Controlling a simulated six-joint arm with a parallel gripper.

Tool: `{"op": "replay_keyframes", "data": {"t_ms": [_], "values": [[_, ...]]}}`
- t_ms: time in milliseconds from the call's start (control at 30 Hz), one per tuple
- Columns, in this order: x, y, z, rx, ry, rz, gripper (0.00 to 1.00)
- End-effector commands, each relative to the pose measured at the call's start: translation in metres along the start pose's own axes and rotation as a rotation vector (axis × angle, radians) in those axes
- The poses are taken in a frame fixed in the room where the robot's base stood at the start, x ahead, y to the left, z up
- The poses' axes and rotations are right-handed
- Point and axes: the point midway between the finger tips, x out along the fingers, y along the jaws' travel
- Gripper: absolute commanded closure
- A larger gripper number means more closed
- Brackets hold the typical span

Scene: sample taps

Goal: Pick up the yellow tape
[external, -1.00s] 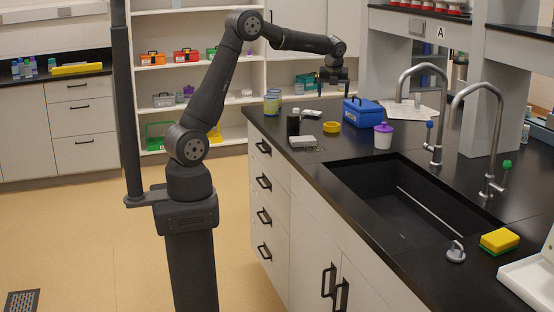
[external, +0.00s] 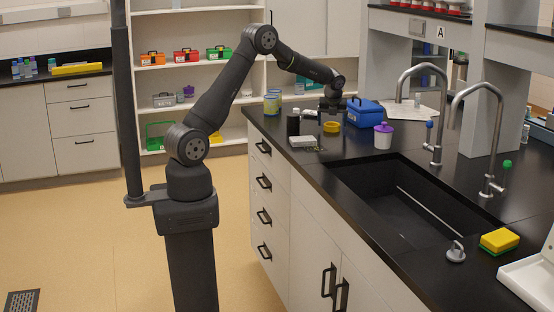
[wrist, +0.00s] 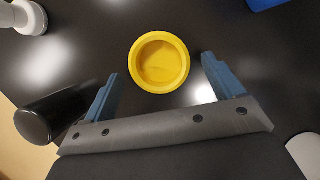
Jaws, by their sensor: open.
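The yellow tape (external: 332,127) is a round roll lying flat on the black counter. In the wrist view the tape (wrist: 159,62) is a yellow ring just beyond my fingertips, roughly centred between them. My gripper (external: 331,116) points down just above the tape in the external view. Its two blue fingers (wrist: 162,75) are spread wider than the tape and hold nothing. I cannot tell the exact height of the fingertips over the counter.
A black bottle (external: 293,126) stands left of the tape; it also lies close to my left finger in the wrist view (wrist: 33,124). A blue box (external: 364,112) and a purple-lidded jar (external: 383,137) are to the right. The sink (external: 400,200) is further right.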

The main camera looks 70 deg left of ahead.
Motion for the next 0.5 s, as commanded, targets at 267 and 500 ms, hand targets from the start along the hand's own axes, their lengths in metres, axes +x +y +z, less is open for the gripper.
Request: {"op": "replay_keyframes", "data": {"t_ms": [267,500], "values": [[0.0146,0.0001,0.0007,-0.001,-0.001,-0.001,0.14],[0.0145,0.0002,0.0005,0.000,-0.001,-0.001,0.51]]}}
